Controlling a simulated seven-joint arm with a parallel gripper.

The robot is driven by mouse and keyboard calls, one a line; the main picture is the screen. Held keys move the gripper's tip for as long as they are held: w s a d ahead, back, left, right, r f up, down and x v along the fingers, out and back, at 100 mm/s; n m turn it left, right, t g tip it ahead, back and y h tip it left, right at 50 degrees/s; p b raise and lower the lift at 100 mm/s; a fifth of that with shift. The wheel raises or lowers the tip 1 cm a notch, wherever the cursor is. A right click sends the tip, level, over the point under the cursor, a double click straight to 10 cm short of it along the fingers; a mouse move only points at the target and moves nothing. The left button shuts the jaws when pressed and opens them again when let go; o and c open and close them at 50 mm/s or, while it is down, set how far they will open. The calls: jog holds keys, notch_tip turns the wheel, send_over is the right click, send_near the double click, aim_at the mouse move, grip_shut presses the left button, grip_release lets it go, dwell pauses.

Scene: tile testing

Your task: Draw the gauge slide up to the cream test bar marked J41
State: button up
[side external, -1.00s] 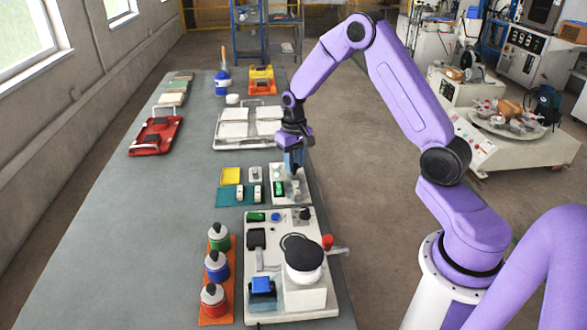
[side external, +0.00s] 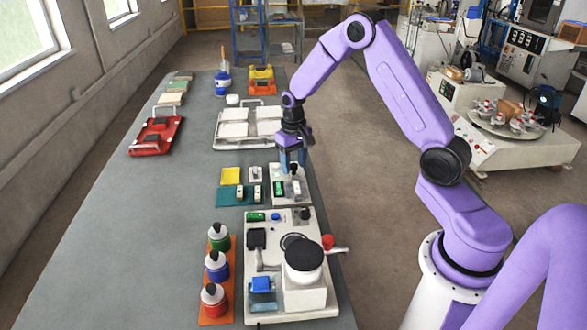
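My gripper (side external: 293,168) points down with blue fingers spread over a small white gauge plate (side external: 304,199) on the table. The fingers look apart, with a gap between them. The plate carries a green block (side external: 279,188) and a pale upright piece (side external: 296,188) under the fingers. I cannot tell which part is the gauge slide; the fingers partly hide the plate's far end. Small pale pieces (side external: 240,193) and (side external: 257,192) stand on a teal mat (side external: 226,199) to the left. No J41 mark is legible, so I cannot tell which piece is the test bar.
A larger white station (side external: 317,226) with a black-topped cylinder (side external: 303,256) and red knob (side external: 327,241) stands in front. Bottles stand on an orange strip (side external: 217,319). A tray of white tiles (side external: 233,130) lies behind, a red holder (side external: 153,140) farther left.

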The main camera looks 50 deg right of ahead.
aim_at(293, 166)
jog(key=shift+r, duration=3.05)
jog(key=shift+a, duration=0.1)
jog(key=s+a+r+n, duration=0.35)
jog(key=s+a, duration=0.25)
jog(key=a, duration=0.2)
jog(key=s+a+r+n, duration=0.3)
jog(key=s+a+n, duration=0.1)
jog(key=s+a, duration=0.3)
jog(key=s+a+r+n, duration=0.1)
jog(key=s+n, duration=0.7)
jog(key=s, duration=1.2)
jog(key=shift+s+a+r, duration=0.25)
jog(key=shift+a+r, duration=0.1)
